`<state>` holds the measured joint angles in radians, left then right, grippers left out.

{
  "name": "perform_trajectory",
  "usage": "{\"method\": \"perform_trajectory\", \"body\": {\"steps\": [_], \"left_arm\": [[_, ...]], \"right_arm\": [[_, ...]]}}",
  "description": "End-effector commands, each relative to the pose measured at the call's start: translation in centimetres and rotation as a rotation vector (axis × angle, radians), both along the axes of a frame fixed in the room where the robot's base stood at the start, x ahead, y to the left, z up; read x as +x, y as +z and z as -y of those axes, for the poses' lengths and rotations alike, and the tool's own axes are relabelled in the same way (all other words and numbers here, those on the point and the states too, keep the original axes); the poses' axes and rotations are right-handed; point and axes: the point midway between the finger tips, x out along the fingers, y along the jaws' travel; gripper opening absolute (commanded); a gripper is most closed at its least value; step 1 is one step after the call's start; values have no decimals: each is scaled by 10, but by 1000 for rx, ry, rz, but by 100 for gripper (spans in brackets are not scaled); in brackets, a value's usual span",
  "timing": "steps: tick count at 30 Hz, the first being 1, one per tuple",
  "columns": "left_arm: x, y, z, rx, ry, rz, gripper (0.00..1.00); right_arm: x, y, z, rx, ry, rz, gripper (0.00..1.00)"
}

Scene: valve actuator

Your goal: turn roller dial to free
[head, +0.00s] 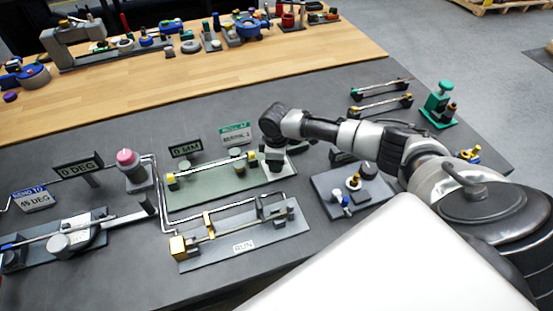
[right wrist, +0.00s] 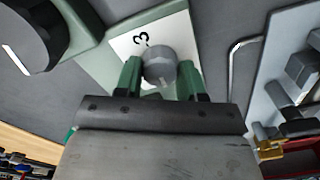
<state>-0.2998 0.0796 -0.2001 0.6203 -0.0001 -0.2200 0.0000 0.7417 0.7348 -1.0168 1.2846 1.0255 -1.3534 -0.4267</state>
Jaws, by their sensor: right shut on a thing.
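The dial is a grey round knob (right wrist: 160,64) with a small light mark on its near edge. It stands on a white plate (right wrist: 124,46) that shows a "3"; other marks on the plate are hidden. My right gripper (right wrist: 160,78) is shut on the knob, with one green finger on each side. In the head view my right gripper (head: 274,160) points down at the right end of the green roller base (head: 205,192) and hides the knob. My left gripper is not in view.
A green-topped sign (head: 235,133) and a "0 MM" sign (head: 187,148) stand behind the green base. A grey "RUN" fixture (head: 265,238) lies in front. A grey plate with small knobs (head: 325,182) is to the right. A pink knob (head: 127,157) stands at left.

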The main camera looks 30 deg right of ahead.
Motion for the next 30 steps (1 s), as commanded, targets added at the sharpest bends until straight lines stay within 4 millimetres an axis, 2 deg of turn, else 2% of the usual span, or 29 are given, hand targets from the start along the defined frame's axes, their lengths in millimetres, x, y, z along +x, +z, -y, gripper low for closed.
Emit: {"method": "perform_trajectory", "body": {"steps": [12, 13, 17, 26, 30], "left_arm": [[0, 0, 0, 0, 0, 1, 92], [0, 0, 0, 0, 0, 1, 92], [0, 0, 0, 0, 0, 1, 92], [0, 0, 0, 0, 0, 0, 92], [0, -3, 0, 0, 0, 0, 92]], "right_arm": [[1, 1, 0, 2, 6, 3, 16], [1, 1, -1, 2, 6, 3, 44], [1, 1, 0, 2, 5, 3, 64], [0, 2, 0, 1, 5, 2, 65], [1, 15, 0, 0, 6, 4, 65]]}}
